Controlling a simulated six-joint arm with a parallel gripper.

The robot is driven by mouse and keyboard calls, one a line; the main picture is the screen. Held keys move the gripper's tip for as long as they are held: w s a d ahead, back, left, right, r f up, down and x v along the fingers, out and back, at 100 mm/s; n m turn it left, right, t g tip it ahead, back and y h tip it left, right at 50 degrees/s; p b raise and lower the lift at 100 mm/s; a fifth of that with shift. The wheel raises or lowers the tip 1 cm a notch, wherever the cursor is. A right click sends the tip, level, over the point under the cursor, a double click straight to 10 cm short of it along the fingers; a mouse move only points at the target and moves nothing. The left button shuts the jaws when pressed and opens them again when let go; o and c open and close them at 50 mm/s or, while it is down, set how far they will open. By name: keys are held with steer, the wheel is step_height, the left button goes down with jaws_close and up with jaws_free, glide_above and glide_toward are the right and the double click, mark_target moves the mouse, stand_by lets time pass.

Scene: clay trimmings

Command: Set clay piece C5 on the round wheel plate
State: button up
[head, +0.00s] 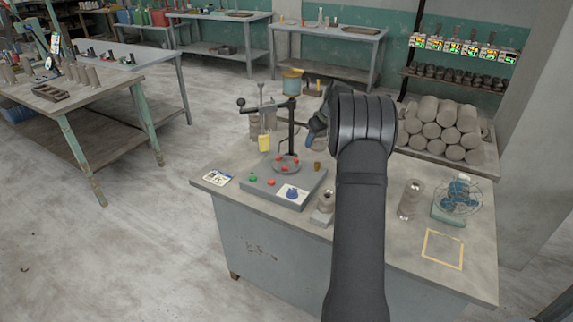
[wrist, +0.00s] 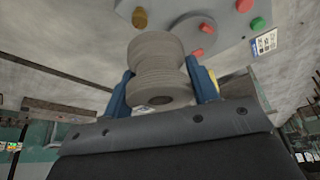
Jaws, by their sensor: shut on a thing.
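A grey, ridged, spool-shaped clay piece (wrist: 158,52) sits between the two blue fingers of my gripper (wrist: 160,80) in the wrist view. The fingers are shut on its sides. No label C5 can be read on it. In the head view my gripper (head: 312,130) is above the bench, behind and right of the round wheel plate (head: 286,158); the clay piece is not clear there. The plate bears several red bits and sits on a grey base (head: 262,186). In the wrist view the plate (wrist: 180,33) lies beyond the held piece, apart from it.
A black post (head: 292,130) with an arm rises beside the plate. A yellow square outline (head: 428,247) marks clear bench.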

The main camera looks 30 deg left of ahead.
steer(key=shift+a+r, duration=0.2)
steer(key=shift+a, duration=0.05)
steer(key=shift+a+f+n, duration=0.1)
steer(key=shift+a+n, duration=0.2)
glide_above(283, 161)
steer(key=d, duration=0.1)
steer(key=f, duration=0.6)
steer(key=shift+s+d+f, duration=0.2)
steer(key=shift+f, duration=2.15)
steer(key=shift+f, duration=0.1)
steer(key=o, duration=1.2)
steer(key=shift+c, duration=0.2)
steer(key=v, duration=1.2)
